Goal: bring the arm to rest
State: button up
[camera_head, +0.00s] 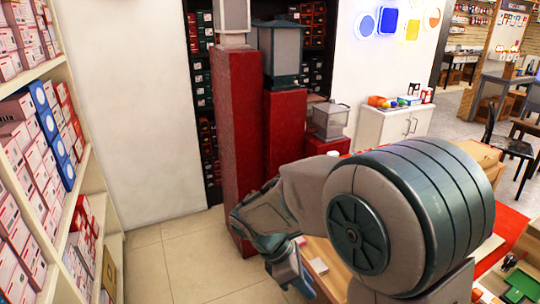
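My arm (410,205) fills the lower right of the head view, bent with its large round joint close to the camera. The forearm reaches left, and the wrist turns down in front of the red pedestals. My gripper (291,277) hangs below the wrist, pointing down, near the edge of a low wooden surface. The fingers are small and partly hidden, so I cannot tell whether they are open or shut. No held object can be made out.
Red pedestals (243,135) with lanterns stand just behind my wrist. A shelf (75,190) of boxes lines the left. A white cabinet (396,125) stands behind the arm. Tiled floor (165,262) is free between shelf and gripper. Chairs and tables are at far right.

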jog(key=s+d+r+m+t+y+p, duration=0.3)
jog(key=s+d+r+m+y, duration=0.3)
jog(key=m, duration=1.2)
notch_tip(320, 180, up, 4)
jog(key=s+d+t, duration=0.1)
jog(key=s, duration=0.1)
jog(key=shift+s+d+m+y, duration=0.15)
jog(key=shift+s+m+y, duration=0.15)
jog(key=shift+s+m, duration=0.1)
